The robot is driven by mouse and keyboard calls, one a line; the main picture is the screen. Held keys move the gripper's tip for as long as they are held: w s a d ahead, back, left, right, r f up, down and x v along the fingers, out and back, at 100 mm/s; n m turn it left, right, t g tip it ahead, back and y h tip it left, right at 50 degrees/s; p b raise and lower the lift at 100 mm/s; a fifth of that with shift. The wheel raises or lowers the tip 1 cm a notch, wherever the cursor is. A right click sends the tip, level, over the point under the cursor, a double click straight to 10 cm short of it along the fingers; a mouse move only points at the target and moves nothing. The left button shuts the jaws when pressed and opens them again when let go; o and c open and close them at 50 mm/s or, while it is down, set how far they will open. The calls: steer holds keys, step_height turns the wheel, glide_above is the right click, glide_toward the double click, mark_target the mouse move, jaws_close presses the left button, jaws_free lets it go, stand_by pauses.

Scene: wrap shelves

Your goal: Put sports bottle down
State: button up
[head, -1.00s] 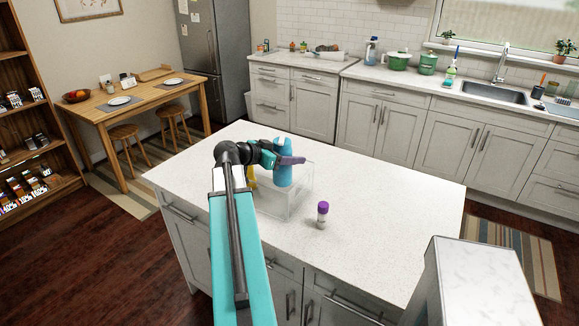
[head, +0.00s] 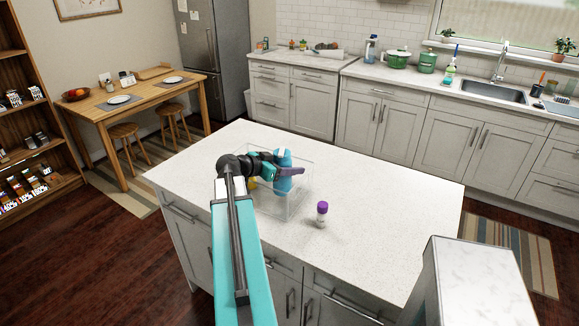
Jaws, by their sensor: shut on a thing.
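The blue sports bottle (head: 283,184) stands roughly upright in the head view, over or inside a clear-walled box (head: 288,207) on the white island counter. The bottle's lower part shows through the clear wall. I cannot tell whether its base touches the box floor. A yellow thing (head: 253,183) is partly hidden behind my arm at the left of the box.
A small purple-capped bottle (head: 322,214) stands on the island counter (head: 390,215) to the right of the box. The counter's right side is clear. A white marble-topped block (head: 475,270) is at the lower right.

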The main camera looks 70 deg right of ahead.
steer(key=shift+f+b, duration=0.6)
steer(key=shift+b, duration=0.4)
steer(key=o, duration=1)
steer(key=shift+r+p, duration=0.25)
steer(key=shift+p, duration=0.1)
steer(key=shift+r+p, duration=0.4)
steer(key=shift+p, duration=0.3)
steer(key=shift+a+r, duration=0.1)
steer(key=b+v, duration=0.3)
steer(key=v, duration=0.8)
steer(key=shift+w+a, duration=0.25)
steer(key=shift+w, duration=0.05)
